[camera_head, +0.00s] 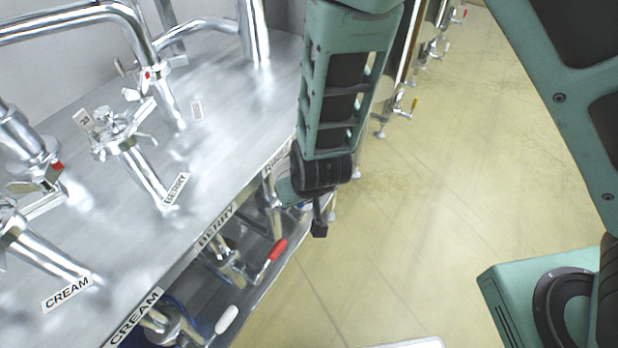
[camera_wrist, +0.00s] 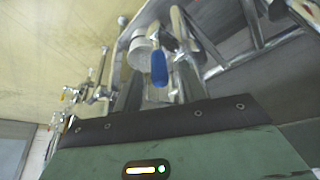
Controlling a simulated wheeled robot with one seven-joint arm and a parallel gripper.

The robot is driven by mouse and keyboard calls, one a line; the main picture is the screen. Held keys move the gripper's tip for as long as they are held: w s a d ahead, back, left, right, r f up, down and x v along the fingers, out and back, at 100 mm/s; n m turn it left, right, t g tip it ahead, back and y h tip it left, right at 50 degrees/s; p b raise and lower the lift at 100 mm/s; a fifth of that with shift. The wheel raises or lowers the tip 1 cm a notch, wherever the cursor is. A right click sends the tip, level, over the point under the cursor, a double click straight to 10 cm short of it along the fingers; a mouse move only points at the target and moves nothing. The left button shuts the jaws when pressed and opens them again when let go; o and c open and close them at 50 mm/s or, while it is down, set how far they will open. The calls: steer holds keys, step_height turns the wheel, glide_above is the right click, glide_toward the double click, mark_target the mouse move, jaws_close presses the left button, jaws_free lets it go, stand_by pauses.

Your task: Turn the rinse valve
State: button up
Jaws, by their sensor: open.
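A blue valve handle (camera_wrist: 159,68) shows in the wrist view, in front of a pale round pipe end. I take it as the rinse valve. In the head view, a little blue (camera_head: 301,205) shows beside my gripper (camera_head: 319,222), and the label above it (camera_head: 276,158) is partly hidden by my arm and hard to read. In the wrist view, my gripper (camera_wrist: 158,88) is open, with the blue handle in line between its grey fingers. I cannot tell whether they touch it. My arm hides most of this valve in the head view.
A red-handled valve (camera_head: 271,257) sits under the BERRY label (camera_head: 216,226), and a white handle (camera_head: 227,319) under the CREAM label (camera_head: 135,317). Steel pipes (camera_head: 140,170) rise from the metal tabletop (camera_head: 225,120).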

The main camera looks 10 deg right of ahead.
steer(key=p+v, duration=0.3)
steer(key=v, duration=0.9)
steer(key=s+d+r+n+g, duration=0.4)
steer(key=s+d+r, duration=0.5)
steer(key=s+r, duration=0.3)
step_height(320, 180, up, 2)
steer(key=shift+d+r+h+p, duration=0.1)
steer(key=shift+d+h+p, duration=0.2)
steer(key=shift+h, duration=0.1)
